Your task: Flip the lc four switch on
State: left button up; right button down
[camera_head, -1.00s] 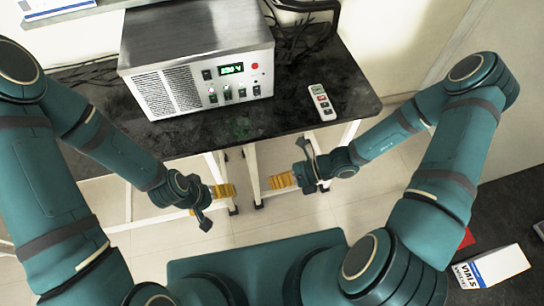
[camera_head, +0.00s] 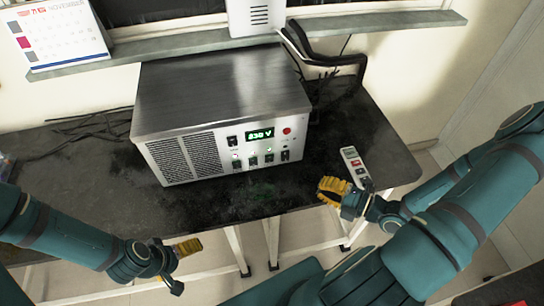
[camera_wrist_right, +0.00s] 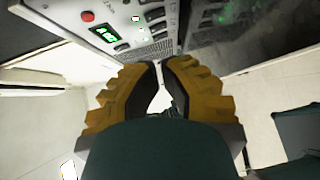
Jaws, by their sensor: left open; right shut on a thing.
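A metal power unit (camera_head: 220,90) stands on the black bench. Its front panel has a green-lit display (camera_head: 260,134), a red button (camera_head: 287,131) and a row of small switches (camera_head: 268,158) with green lights; labels and switch positions are too small to read. The panel also shows in the right wrist view (camera_wrist_right: 107,33). My right gripper (camera_head: 326,188) is near the bench's front edge, right of and apart from the panel. My left gripper (camera_head: 198,246) is open, low before the bench.
A white strip with buttons (camera_head: 351,156) lies on the bench (camera_head: 90,180) close behind my right gripper. Dark cables (camera_head: 330,60) run behind the unit. A calendar (camera_head: 58,35) stands on the sill. The bench in front of the panel is clear.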

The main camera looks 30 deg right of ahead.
aim_at(285, 156)
jog(key=shift+d, duration=0.1)
jog(key=shift+s+r, duration=0.1)
jog(key=b+x, duration=0.1)
jog(key=x, duration=0.9)
jog(key=shift+b, duration=0.35)
jog(key=w, duration=0.3)
jog(key=shift+w+d+f+b, duration=0.1)
jog(key=shift+d+f+b, duration=0.15)
jog(key=shift+d+b, duration=0.15)
jog(key=shift+w+d, duration=0.1)
jog(key=shift+w, duration=0.35)
